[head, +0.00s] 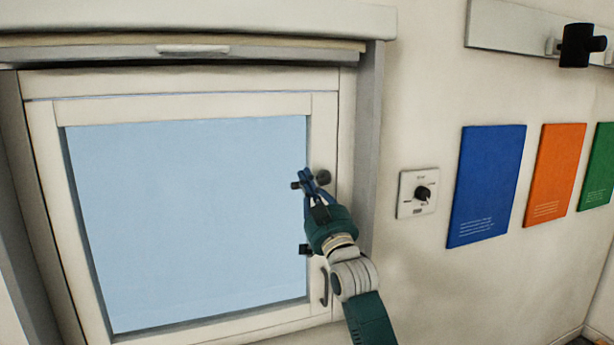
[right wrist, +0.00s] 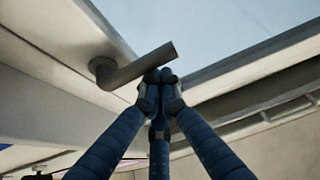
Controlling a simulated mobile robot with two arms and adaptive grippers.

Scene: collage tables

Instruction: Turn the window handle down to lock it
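The window handle (head: 322,177) is dark grey with a round base on the right side of the white window frame (head: 330,120). Its lever sticks out sideways, over the glass. In the right wrist view the handle (right wrist: 140,68) shows as a thick bar from its base to a blunt free end. My right gripper (head: 307,176) is at the lever, with its blue fingers covering part of it. In the right wrist view the gripper's fingertips (right wrist: 160,78) are together, just below the lever near its free end; I cannot tell whether they touch it. My left gripper is out of view.
A dark bar-shaped pull (head: 324,287) sits lower on the frame. A white wall plate with a black knob (head: 421,193) is right of the window. Blue (head: 487,185), orange (head: 554,175) and green (head: 598,168) panels hang further right. A rail with a black fixture (head: 577,46) is above.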

